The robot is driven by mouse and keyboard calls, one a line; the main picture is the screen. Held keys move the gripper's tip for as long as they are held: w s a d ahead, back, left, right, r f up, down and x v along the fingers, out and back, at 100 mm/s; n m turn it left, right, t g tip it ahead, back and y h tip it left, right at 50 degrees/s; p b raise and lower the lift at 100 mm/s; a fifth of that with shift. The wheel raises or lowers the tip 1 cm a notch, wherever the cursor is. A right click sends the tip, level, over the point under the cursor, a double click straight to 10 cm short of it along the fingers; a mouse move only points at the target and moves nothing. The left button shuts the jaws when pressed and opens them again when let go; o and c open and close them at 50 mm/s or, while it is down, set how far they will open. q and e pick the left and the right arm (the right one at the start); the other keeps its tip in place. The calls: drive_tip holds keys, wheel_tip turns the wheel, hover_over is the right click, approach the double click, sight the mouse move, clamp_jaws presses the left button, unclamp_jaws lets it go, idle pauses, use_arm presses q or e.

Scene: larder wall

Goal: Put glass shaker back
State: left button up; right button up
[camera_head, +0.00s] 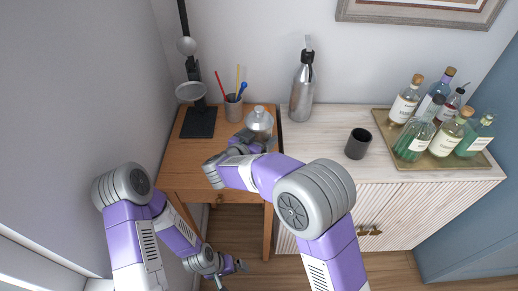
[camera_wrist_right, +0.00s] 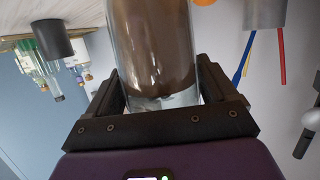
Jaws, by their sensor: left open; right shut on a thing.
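The glass shaker (camera_head: 260,121) has a silver domed lid and shows over the wooden desk's right side in the head view. In the right wrist view the glass shaker (camera_wrist_right: 155,45) is a clear cylinder with brown showing in or through it. My right gripper (camera_wrist_right: 162,88) is shut on it, one finger on each side. In the head view my right forearm partly hides that gripper and the shaker's lower part; I cannot tell whether it touches the desk. My left gripper (camera_head: 236,268) is open and empty, low in front of the desk.
A pencil cup (camera_head: 233,108) and a black stand (camera_head: 199,121) are on the desk (camera_head: 180,168). The pale cabinet (camera_head: 312,135) holds a steel bottle (camera_head: 302,90), a dark cup (camera_head: 358,144) and a tray (camera_head: 418,164) of several bottles. The cabinet's front middle is clear.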

wheel_tip(320, 180, down, 4)
drive_tip(key=shift+f+b, duration=0.15)
drive_tip(key=shift+b, duration=0.55)
drive_tip(key=o, duration=1.2)
drive_tip(key=shift+f, duration=0.1)
drive_tip(key=p+v, duration=0.2)
drive_tip(key=v, duration=1)
drive_tip(key=shift+s, duration=0.1)
